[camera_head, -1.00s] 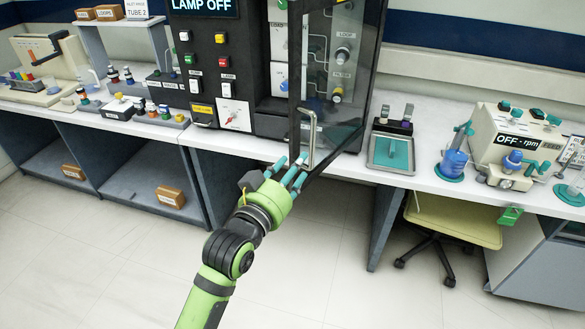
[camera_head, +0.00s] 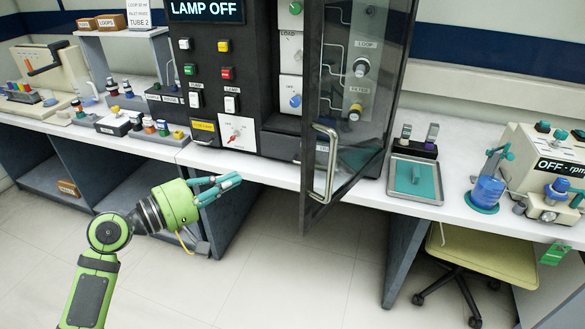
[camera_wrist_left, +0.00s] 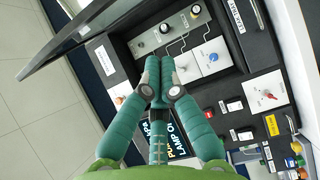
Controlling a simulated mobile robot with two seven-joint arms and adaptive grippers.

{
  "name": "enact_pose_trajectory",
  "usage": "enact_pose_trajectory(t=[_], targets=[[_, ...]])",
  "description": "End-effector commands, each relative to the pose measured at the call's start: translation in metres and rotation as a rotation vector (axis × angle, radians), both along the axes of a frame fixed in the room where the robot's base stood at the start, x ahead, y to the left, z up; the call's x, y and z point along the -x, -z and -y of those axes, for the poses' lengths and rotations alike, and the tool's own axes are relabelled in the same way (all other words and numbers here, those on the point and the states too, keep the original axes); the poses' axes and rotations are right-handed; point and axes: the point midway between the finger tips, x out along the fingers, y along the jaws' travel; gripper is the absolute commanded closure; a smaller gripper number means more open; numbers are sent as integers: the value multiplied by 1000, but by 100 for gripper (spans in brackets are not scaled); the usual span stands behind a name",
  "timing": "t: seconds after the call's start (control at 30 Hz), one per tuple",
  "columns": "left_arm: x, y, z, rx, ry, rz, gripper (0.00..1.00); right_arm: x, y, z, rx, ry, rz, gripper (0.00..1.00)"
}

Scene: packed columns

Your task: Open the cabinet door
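The black cabinet (camera_head: 270,95) stands on the bench with a "LAMP OFF" display. Its glass door (camera_head: 345,110) is ajar, with its handle edge swung out past the bench front. White panels with knobs show in the gap left of it. A silver bar handle (camera_head: 325,165) is on the door's near edge. My left gripper (camera_head: 230,182) is left of the handle, apart from it, with its teal fingers together and empty. In the left wrist view the fingertips (camera_wrist_left: 160,82) meet, and the open door (camera_wrist_left: 90,38) shows at upper left. My right gripper is out of view.
A tray with a teal pad (camera_head: 415,178) lies on the bench right of the door. A blue beaker (camera_head: 486,192) and an "OFF - rpm" machine (camera_head: 545,170) stand farther right. A yellow chair (camera_head: 480,255) is under the bench. Floor in front is clear.

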Motion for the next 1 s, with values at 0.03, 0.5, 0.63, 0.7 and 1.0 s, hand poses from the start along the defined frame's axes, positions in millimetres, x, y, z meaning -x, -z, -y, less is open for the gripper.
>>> enact_pose_trajectory(t=[0.03, 0.5, 0.63, 0.7, 1.0], targets=[[2, -1, -4, 22, 9, -16, 100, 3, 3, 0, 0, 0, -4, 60], [-38, -10, 51, 48, 21, -33, 100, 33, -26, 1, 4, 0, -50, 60], [-54, -9, 73, 47, 20, -31, 100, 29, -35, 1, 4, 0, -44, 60], [-52, -10, 83, 45, 22, -34, 100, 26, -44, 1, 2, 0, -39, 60], [-32, -6, 105, 43, 18, -30, 100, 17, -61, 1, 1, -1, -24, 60]])
